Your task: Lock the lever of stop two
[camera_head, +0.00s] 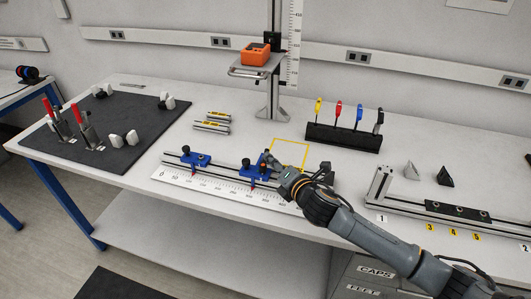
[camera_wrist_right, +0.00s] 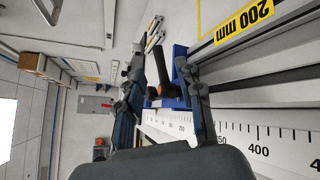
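Two blue stops sit on the rail with the white ruler (camera_head: 215,190). The left stop (camera_head: 194,158) stands clear of my arms. The right stop (camera_head: 252,172) is beside my right gripper (camera_head: 271,162), which reaches in from the lower right. In the right wrist view, my right gripper (camera_wrist_right: 168,85) is open, with its fingers on either side of a dark lever (camera_wrist_right: 174,91) on the blue stop (camera_wrist_right: 180,62). Whether a finger touches the lever I cannot tell. My left gripper is not in view.
A yellow 200 mm label (camera_wrist_right: 243,18) lies on a bar close to the right finger. A black tool holder (camera_head: 343,138) with coloured handles stands behind. A second rail (camera_head: 440,208) is at right. A dark mat (camera_head: 95,125) with toggle clamps lies at left.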

